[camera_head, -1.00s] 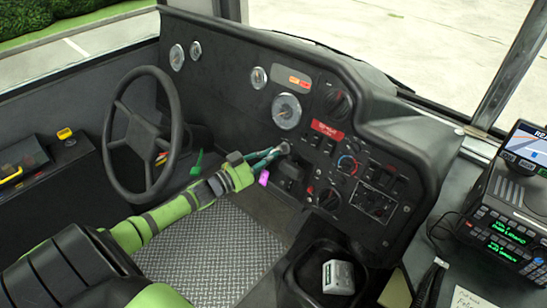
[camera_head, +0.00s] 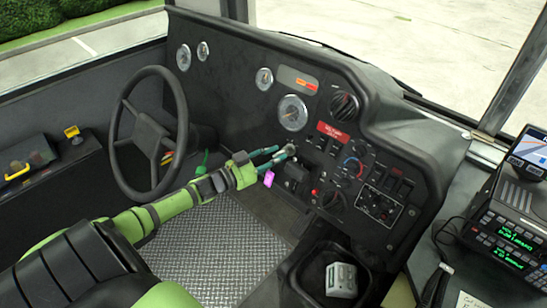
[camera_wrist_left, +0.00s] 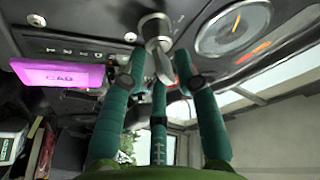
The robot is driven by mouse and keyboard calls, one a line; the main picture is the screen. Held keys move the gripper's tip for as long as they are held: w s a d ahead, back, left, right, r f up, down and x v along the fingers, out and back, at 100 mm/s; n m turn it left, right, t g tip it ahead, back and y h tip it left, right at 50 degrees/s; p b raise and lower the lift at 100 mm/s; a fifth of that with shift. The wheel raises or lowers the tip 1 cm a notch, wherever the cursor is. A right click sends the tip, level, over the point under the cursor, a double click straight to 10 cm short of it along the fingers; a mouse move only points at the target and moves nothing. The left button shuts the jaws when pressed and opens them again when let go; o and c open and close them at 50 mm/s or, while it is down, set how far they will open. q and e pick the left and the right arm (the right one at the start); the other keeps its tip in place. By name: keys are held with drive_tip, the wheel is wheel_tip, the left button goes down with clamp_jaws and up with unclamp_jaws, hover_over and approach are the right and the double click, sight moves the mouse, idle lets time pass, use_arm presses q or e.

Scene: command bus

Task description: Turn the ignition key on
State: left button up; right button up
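The ignition key (camera_wrist_left: 163,66) is a small silver piece in a metal lock cylinder (camera_wrist_left: 154,27) on the dashboard, seen in the left wrist view. A pink tag marked "CAB" (camera_wrist_left: 58,75) is to its left there; the tag also shows in the head view (camera_head: 269,178). My left gripper (camera_head: 284,154) reaches the dashboard below the round gauge. Its teal fingers (camera_wrist_left: 160,70) stand apart around the key in the left wrist view, with gaps visible beside it. In the head view the fingers mostly hide the key. My right gripper is not in view.
The steering wheel (camera_head: 147,135) is left of my arm. The dashboard has a round gauge (camera_head: 293,112), a red label (camera_head: 334,130) and knobs (camera_head: 343,104) close by. A radio unit (camera_head: 507,240) stands at right. A pale box (camera_head: 341,280) sits in a black bin.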

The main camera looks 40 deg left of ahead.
use_arm(q)
drive_tip(key=shift+s, duration=0.1)
drive_tip(key=v, duration=1.2)
idle(0.5)
